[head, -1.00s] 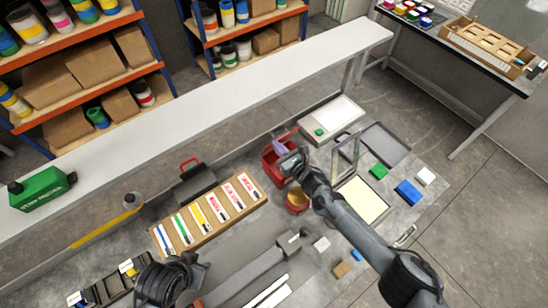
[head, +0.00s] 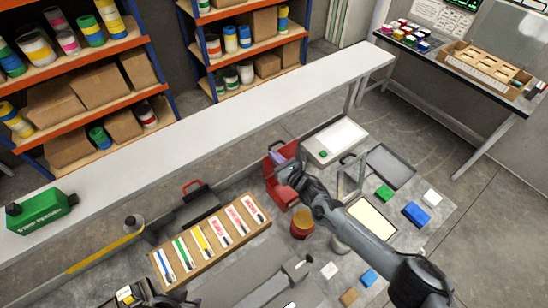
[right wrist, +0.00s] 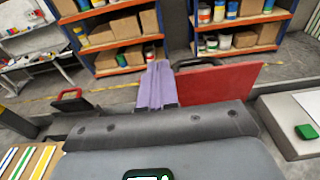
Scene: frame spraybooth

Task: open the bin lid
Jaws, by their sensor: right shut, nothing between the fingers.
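The red bin (head: 284,195) stands on the bench near the middle of the head view. Its red lid (head: 279,161) is raised at a steep tilt. In the right wrist view the lid (right wrist: 218,84) is a broad red panel with a dark handle at its upper edge. My right gripper (head: 278,156) is at the lid; its pale purple fingers (right wrist: 155,85) are together and empty, just left of the panel. I cannot tell whether they touch it. Only a dark bit of my left gripper (head: 175,298) shows at the bottom edge; its fingers are hidden.
An orange pot (head: 302,223) stands close in front of the bin. A wooden marker rack (head: 213,240) lies to its left, a white-topped box (head: 337,140) behind right. A long white shelf (head: 220,125) runs behind. Several coloured blocks lie at right.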

